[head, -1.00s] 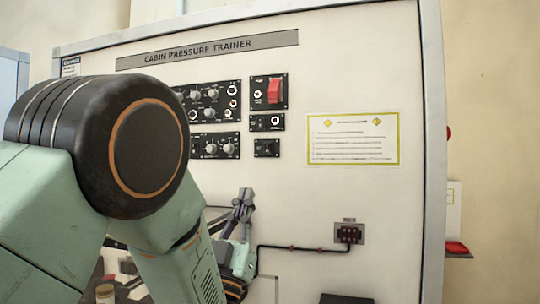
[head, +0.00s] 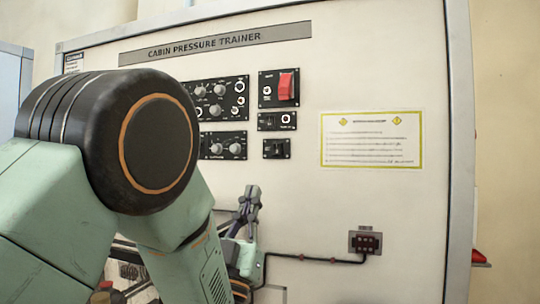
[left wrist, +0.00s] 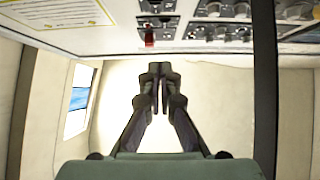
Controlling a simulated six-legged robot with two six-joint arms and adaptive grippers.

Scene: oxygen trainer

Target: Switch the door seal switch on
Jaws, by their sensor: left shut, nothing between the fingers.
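The cabin pressure trainer panel (head: 390,90) stands upright before me. A black plate with a red switch cover (head: 286,86) is near its middle. Below it are a small plate with a light round part (head: 277,121) and a small switch plate (head: 276,149). The labels are too small to read, so I cannot tell which is the door seal switch. My left gripper (head: 251,190) is shut and empty, pointing up below these plates, apart from them. In the left wrist view its fingertips (left wrist: 160,68) meet, and the red cover (left wrist: 149,38) shows beyond them. My right gripper is not seen.
Knob plates (head: 218,98) lie left of the red cover, partly hidden by my left arm. A placard (head: 371,139) is to the right. A socket (head: 366,242) with a black cable is lower right. The panel face between gripper and switch plates is bare.

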